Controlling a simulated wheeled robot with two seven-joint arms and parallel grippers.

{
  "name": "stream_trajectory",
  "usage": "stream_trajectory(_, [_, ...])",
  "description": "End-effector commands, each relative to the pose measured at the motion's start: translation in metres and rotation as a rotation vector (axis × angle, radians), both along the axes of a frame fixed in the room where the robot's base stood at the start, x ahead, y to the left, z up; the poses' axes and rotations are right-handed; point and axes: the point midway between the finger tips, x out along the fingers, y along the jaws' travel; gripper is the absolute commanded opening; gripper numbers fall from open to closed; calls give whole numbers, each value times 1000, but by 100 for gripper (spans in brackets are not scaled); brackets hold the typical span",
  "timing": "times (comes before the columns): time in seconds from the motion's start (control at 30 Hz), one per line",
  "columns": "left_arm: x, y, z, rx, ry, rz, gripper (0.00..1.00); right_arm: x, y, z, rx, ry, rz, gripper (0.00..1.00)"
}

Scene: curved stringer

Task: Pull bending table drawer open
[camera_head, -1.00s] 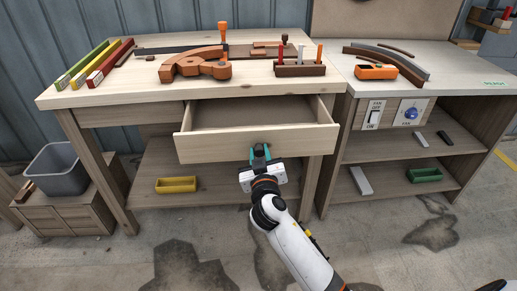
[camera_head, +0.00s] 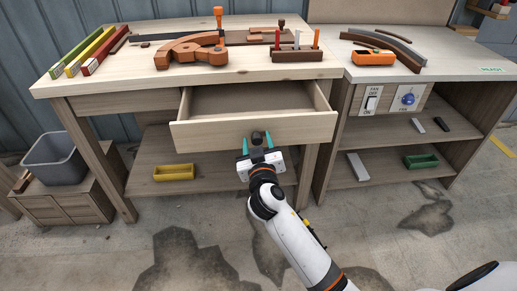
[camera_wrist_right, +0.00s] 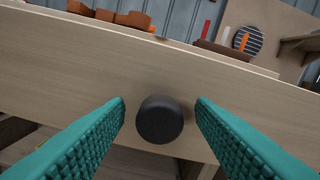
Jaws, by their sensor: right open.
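The wooden drawer (camera_head: 205,136) of the bending table (camera_head: 130,76) stands pulled out, with its empty inside showing from above. Its round dark knob (camera_head: 257,138) sits on the middle of the front panel and shows large in the right wrist view (camera_wrist_right: 159,119). My right gripper (camera_head: 256,141) is at the drawer front, its teal fingers open. In the right wrist view the fingertips (camera_wrist_right: 160,103) are apart on either side of the knob, with gaps to it. My left gripper is not in view.
On the tabletop lie an orange-brown curved form (camera_head: 190,50), coloured bars (camera_head: 85,55) and a tool rack (camera_head: 297,54). A side bench (camera_head: 440,70) with an orange device (camera_head: 373,57) stands right. A yellow tray (camera_head: 174,172) is on the shelf below. The floor in front is open.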

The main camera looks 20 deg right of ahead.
Motion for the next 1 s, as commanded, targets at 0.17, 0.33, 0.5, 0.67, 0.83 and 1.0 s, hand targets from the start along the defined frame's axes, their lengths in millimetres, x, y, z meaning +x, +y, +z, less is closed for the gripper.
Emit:
stream_trajectory(0.17, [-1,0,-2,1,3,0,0,-23,7,-2,4,2,1,50])
stream_trajectory(0.33, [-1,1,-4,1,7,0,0,-59,17,-2,5,3,0,50])
stream_trajectory(0.5, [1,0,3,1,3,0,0,-90,26,-2,4,2,0,50])
stream_trajectory(0.67, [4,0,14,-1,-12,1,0,-108,31,-1,1,2,-1,50])
stream_trajectory(0.83, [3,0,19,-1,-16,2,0,-114,33,0,0,0,-1,50])
stream_trajectory(1.0, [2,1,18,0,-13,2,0,-114,33,0,0,0,0,50])
